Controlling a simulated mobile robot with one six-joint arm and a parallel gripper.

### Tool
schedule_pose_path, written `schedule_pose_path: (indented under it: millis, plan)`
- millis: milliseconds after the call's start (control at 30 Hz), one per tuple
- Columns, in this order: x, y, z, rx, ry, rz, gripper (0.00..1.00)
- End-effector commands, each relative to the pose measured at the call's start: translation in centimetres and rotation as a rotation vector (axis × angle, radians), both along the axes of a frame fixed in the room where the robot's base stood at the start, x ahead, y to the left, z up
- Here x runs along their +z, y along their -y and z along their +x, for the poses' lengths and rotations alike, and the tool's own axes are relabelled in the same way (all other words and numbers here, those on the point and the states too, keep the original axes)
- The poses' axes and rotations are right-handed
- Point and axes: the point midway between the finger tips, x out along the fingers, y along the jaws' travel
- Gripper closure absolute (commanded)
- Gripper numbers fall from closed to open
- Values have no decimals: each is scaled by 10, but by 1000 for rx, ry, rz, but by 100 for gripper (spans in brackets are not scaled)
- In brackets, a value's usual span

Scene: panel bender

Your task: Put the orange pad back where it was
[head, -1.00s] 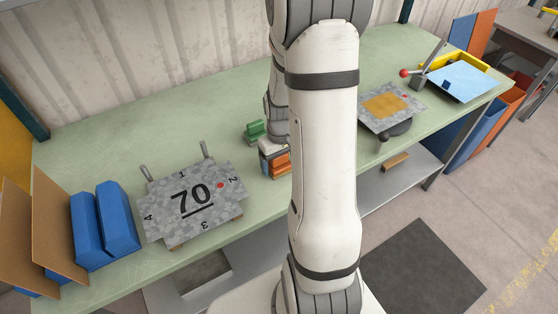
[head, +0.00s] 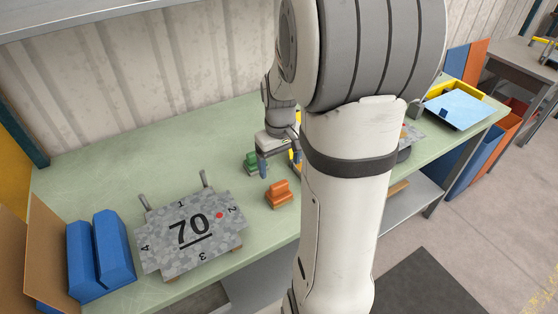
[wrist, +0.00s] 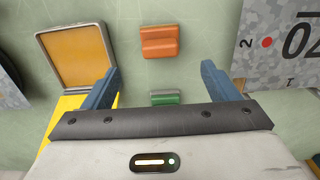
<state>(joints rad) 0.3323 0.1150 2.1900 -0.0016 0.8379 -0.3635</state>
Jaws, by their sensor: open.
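An orange block with a raised grip (head: 279,194) stands on the green bench, right of the panel marked 70. In the wrist view it is the orange block (wrist: 160,42) ahead of my fingertips, apart from them. A flat orange square in a grey frame (wrist: 77,58) lies beside my left finger; in the head view my arm mostly hides that spot. A green block of similar shape (head: 251,162) shows in the wrist view between my fingers (wrist: 165,97), near the gripper body. My gripper (wrist: 159,70) is open, with nothing held; it also shows in the head view (head: 280,165).
A yellow part (wrist: 68,108) adjoins the framed orange square. A light-blue sheet (head: 458,108) lies at far right. My arm covers the middle bench.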

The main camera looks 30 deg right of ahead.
Motion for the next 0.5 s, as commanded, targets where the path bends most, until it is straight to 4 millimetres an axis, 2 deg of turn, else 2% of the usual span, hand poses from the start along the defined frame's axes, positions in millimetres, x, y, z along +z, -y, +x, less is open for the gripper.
schedule_pose_path:
  millis: [167,267,500]
  plan:
    - [17,-9,-4,1,17,-5,19]
    - [35,-27,-16,1,55,-15,19]
    - [79,-87,-70,-7,187,-24,19]
